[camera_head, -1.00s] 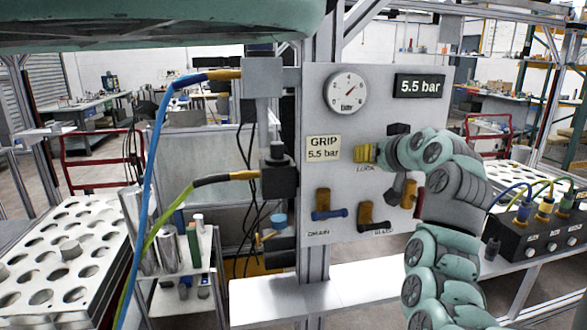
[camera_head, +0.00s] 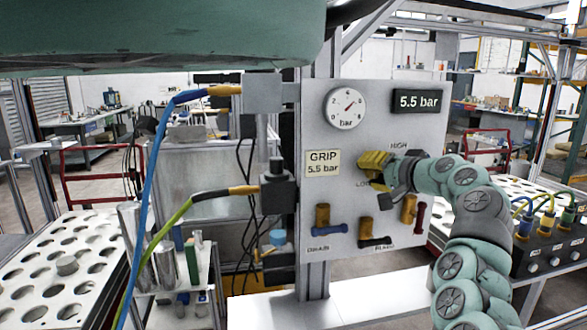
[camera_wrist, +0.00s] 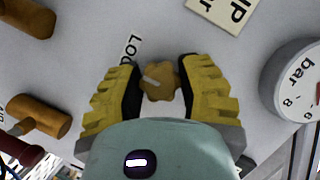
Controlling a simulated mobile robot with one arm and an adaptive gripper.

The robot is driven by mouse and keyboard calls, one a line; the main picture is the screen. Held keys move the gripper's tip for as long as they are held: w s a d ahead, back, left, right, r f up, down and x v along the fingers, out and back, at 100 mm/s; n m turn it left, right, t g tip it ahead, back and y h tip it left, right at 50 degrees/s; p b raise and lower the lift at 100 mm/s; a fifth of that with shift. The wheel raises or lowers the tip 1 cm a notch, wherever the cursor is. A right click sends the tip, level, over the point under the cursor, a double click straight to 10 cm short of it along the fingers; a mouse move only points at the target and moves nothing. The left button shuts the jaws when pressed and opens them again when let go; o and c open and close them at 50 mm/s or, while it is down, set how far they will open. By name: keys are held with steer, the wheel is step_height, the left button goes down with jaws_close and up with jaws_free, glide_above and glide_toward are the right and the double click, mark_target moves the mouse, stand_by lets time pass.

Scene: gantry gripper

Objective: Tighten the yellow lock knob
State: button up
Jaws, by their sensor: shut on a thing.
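The yellow lock knob (camera_wrist: 159,81) is a small lobed knob with a pale mark across its face, on the grey panel (camera_head: 335,220) beside a "LOCK" label. My gripper (camera_wrist: 160,83) has its two yellow, dark-lined fingers on either side of the knob, shut on it in the wrist view. In the head view my gripper (camera_head: 376,167) is at the panel, right of the "GRIP 5.5 bar" label, and hides the knob there.
The panel carries a round gauge (camera_head: 345,107) and a "5.5 bar" display (camera_head: 418,101). Below the gripper are a blue-handled drain valve (camera_head: 322,219), a dark-handled valve (camera_head: 368,233) and a red-handled valve (camera_head: 410,210). Hoses (camera_head: 157,180) hang at the left.

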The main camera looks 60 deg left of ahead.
steer(key=shift+f+m, duration=0.25)
steer(key=shift+m, duration=0.05)
steer(key=o, duration=1.2)
steer(key=shift+r, duration=0.15)
steer(key=shift+d, duration=0.1)
steer(key=shift+d+r, duration=0.25)
steer(key=shift+d, duration=0.2)
steer(key=v, duration=1.1)
steer(key=shift+f, duration=0.2)
